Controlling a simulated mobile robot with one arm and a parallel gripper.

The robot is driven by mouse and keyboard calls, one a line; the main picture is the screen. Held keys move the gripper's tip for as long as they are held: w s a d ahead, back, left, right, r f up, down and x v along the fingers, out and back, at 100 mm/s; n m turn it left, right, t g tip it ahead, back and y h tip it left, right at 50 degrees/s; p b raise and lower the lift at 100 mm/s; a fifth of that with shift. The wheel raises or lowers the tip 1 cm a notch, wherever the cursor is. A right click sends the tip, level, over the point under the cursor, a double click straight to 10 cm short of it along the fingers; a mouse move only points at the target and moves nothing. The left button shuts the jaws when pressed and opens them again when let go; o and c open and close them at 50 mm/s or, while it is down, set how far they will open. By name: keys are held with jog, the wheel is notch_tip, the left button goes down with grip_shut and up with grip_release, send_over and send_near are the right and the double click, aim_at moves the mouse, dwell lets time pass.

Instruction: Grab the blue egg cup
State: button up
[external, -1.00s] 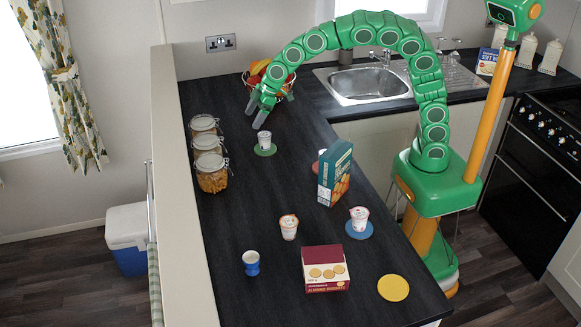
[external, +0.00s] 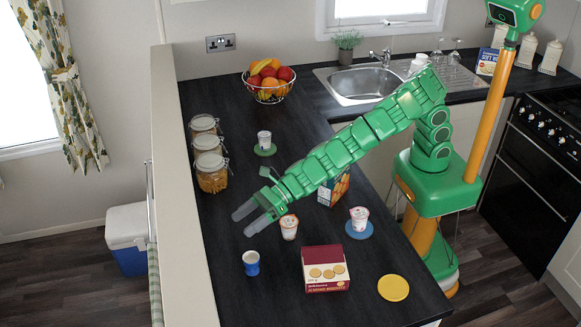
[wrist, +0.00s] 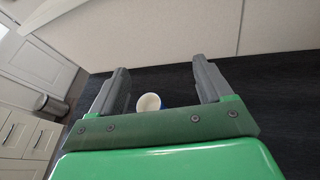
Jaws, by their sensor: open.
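The blue egg cup (external: 251,263) stands upright on the dark counter near its left front, with a white rim or inside. In the wrist view the egg cup (wrist: 148,102) shows between my two fingers, its lower part hidden by the gripper's body. My gripper (external: 243,223) is open and empty. In the external view its fingertips are a little behind the egg cup, apart from it, and appear to be above the counter. The fingers also show in the wrist view (wrist: 160,85).
Glass jars (external: 211,172) line the left side by the low wall (external: 180,200). Another pot sits on a blue coaster (external: 366,232). The yellow coaster (external: 393,288) is bare.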

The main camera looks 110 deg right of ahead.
aim_at(245, 263)
jog(key=s+a+f+n, duration=0.1)
jog(key=f, duration=0.1)
jog(key=s+a+f+n+g+y, duration=0.1)
jog(key=f, duration=0.1)
jog(key=s+a+f+n, duration=0.1)
jog(key=a+f+n, duration=0.1)
jog(key=f, duration=0.1)
jog(key=shift+x, duration=2.4)
jog(key=shift+a, duration=0.1)
jog(key=c, duration=1.1)
